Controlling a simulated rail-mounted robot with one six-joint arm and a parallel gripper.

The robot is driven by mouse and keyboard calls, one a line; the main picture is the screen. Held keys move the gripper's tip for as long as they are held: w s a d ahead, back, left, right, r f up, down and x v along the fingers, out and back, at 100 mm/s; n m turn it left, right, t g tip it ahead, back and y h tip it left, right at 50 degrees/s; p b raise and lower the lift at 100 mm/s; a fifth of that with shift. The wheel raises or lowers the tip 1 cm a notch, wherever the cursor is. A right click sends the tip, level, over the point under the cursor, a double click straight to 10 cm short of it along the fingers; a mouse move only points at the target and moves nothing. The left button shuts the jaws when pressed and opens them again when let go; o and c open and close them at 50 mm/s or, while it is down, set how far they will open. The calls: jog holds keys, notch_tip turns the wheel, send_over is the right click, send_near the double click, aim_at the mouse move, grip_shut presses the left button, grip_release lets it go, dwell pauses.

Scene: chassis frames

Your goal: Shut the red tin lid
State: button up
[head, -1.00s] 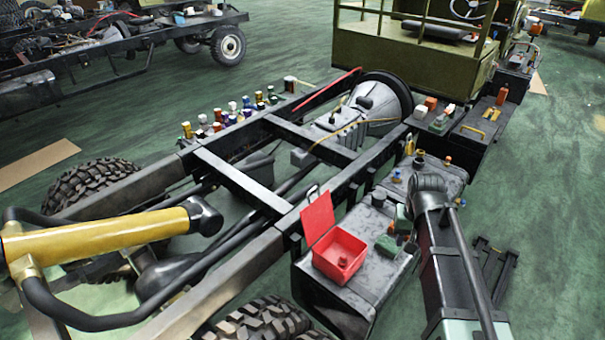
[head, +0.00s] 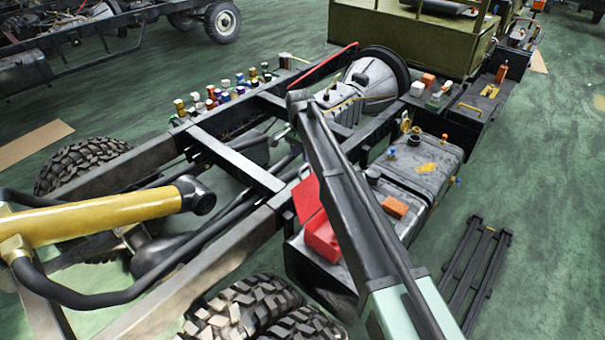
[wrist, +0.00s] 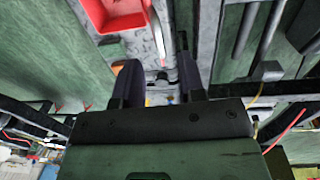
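The red tin (head: 322,240) sits on the grey tank top beside the chassis rail in the head view. Its red lid (head: 306,199) stands raised at the tin's far left side, so the tin is open. My arm crosses in front and hides the right part of both. In the wrist view, the open tin (wrist: 110,14) shows at the top left, cut by the frame edge. The head view does not show the fingers.
An orange block (head: 395,207) lies on the tank (head: 425,172) right of my arm. Several bottles and small jars (head: 225,92) line the far rail. A yellow cylinder (head: 95,217) is at the left. A black rack (head: 475,262) lies on clear green floor.

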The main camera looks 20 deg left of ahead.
aim_at(303, 167)
notch_tip(303, 167, down, 5)
jog(key=b, duration=0.3)
jog(key=shift+d+r, duration=0.1)
jog(key=shift+d, duration=0.05)
jog(key=shift+r, duration=0.2)
jog(key=shift+c, duration=0.3)
grip_shut()
